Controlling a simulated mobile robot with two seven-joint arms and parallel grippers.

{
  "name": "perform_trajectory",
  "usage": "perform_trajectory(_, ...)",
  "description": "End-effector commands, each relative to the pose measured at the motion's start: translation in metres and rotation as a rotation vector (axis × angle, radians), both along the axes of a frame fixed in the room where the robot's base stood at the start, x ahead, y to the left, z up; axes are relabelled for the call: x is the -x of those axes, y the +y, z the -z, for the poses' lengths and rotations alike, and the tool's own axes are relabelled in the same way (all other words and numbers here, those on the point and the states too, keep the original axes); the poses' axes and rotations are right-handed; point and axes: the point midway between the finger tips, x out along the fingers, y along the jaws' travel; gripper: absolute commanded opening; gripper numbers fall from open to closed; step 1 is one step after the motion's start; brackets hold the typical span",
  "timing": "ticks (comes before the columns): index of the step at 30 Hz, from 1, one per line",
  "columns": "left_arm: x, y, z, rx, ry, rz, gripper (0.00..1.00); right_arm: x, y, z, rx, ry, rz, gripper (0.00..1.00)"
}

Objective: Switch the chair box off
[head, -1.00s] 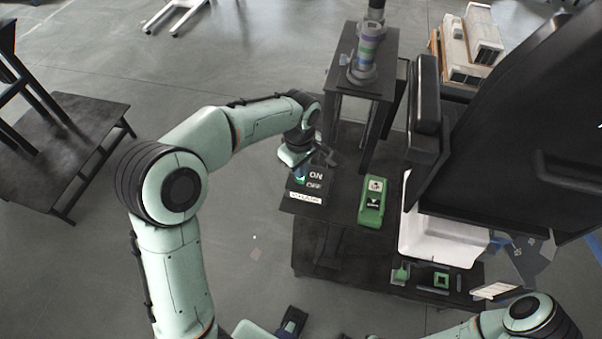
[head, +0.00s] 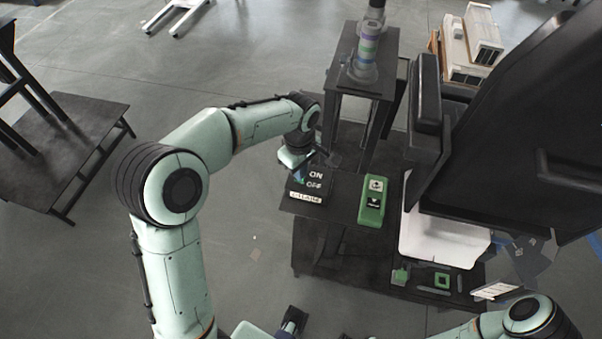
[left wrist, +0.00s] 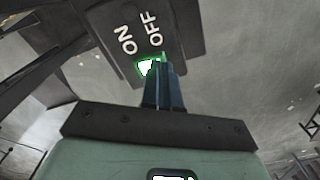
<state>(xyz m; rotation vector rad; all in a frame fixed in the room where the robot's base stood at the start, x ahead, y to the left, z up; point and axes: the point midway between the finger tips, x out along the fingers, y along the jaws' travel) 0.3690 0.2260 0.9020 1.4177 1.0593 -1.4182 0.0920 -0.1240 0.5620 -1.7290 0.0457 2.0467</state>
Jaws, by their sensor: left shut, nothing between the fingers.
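The chair box (head: 315,186) is a dark box with white ON and OFF lettering and a pale label on its front edge. It sits on the left end of a dark bench. In the left wrist view, the box (left wrist: 185,35) shows a green-lit switch (left wrist: 147,68) beside the lettering. My left gripper (head: 300,175) is at the left side of the box. In the left wrist view, its closed blue fingers (left wrist: 163,62) are empty, with the tips right by the switch and partly covering it. I cannot tell whether they touch it.
A green device (head: 372,202) stands right of the box. A dark stand (head: 365,80) with a grey cylinder rises behind it. A large black chair (head: 500,130) fills the right side. Open floor lies to the left, with a low dark platform (head: 60,150).

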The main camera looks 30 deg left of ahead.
Motion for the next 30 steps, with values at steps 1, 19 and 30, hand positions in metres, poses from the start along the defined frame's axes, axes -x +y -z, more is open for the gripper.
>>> perform_trajectory(1, 0.000, 0.000, 0.001, 0.000, 0.001, 0.000, 0.00, 0.000, 0.000, 0.001, 0.000, 0.000, 0.000, 0.43)
perform_trajectory(19, 0.000, 0.000, 0.010, 0.000, 0.000, 0.000, 0.00, 0.002, 0.000, 0.006, 0.000, 0.002, 0.000, 0.43)
perform_trajectory(30, -0.001, 0.000, -0.010, 0.000, -0.001, 0.000, 0.00, -0.003, 0.000, -0.009, 0.000, -0.003, 0.000, 0.43)
